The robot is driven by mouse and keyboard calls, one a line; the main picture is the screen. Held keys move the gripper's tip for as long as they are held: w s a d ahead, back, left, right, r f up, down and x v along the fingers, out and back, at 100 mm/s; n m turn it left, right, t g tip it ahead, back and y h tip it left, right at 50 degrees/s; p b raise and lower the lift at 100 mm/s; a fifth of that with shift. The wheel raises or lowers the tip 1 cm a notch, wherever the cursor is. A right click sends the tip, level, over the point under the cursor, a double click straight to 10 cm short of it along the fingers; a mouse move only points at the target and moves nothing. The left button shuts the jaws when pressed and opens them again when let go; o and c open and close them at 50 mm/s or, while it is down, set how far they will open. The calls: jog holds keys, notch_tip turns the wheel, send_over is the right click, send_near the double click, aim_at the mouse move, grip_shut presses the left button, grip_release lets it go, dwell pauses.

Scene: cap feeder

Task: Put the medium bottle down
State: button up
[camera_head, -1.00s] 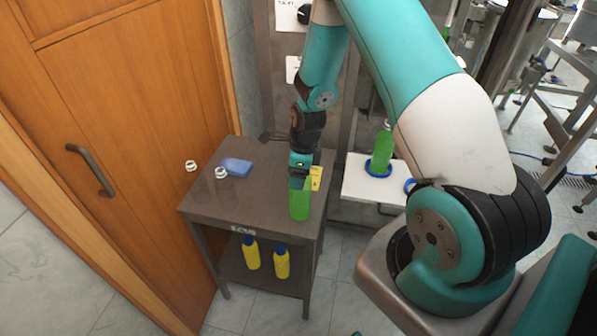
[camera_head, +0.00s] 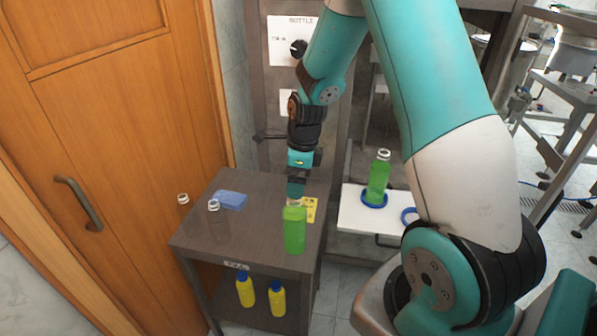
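A green bottle (camera_head: 294,234) is upright at the front right of the dark side table (camera_head: 255,222). My gripper (camera_head: 296,196) points straight down directly above it, at the bottle's top. The fingers are small and dark here, so I cannot tell whether they are shut on the neck or apart from it. Whether the bottle's base touches the tabletop is also unclear. A second green bottle (camera_head: 378,180) with a white top stands in a blue ring (camera_head: 374,201) on the white shelf to the right.
Two white-topped clear items, one with its white top (camera_head: 213,205) nearer, stand at the table's left beside a blue flat piece (camera_head: 231,199). A yellow label (camera_head: 310,214) lies behind the bottle. Yellow bottles (camera_head: 277,299) stand on the lower shelf. A wooden door is left.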

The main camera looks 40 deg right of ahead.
notch_tip(320, 180, up, 3)
jog(key=shift+s+r, duration=0.1)
jog(key=shift+s, duration=0.05)
jog(key=s+a+r+n+y, duration=0.1)
jog(key=s+a+r+n, duration=0.35)
jog(key=a+n, duration=0.4)
jog(key=s+a+r+n+y, duration=0.1)
jog(key=s+a+r+n, duration=0.2)
jog(key=a+r+n, duration=0.5)
jog(key=s+a+r+n, duration=0.1)
jog(key=s+a+n, duration=0.2)
jog(key=s+n, duration=0.4)
jog(key=s+a+r+n+g+y, duration=0.1)
jog(key=s+a+n, duration=0.2)
jog(key=s+n, duration=0.3)
jog(key=n, duration=0.4)
jog(key=shift+s+a+r+n, duration=0.15)
jog(key=shift+s+a+n, duration=0.2)
jog(key=shift+a, duration=0.05)
